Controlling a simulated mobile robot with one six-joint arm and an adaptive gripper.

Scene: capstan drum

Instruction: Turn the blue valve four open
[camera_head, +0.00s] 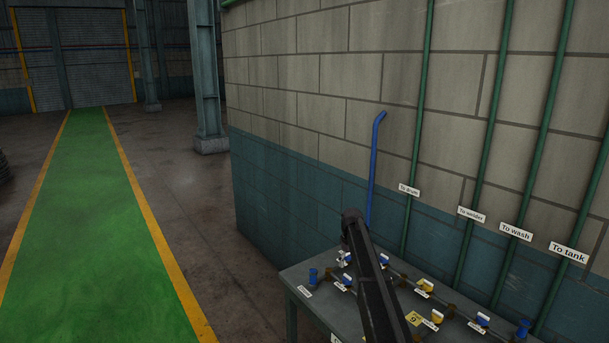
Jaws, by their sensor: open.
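Several small valves with blue or yellow handles sit on pipework on a grey bench. Blue handles show at the back (383,259), at the left (347,278) and at the right (482,319). Their small white labels are too small to read, so I cannot tell which is blue valve four or how far its handle is turned. A white and blue fitting (343,258) stands just left of my dark arm. My arm crosses in front of the bench and hides part of the pipework. I cannot make out my gripper.
The bench (308,318) stands against a brick wall (290,190). A bent blue pipe (373,165) and green pipes (418,130) rise behind. A green walkway (100,220) is clear at left.

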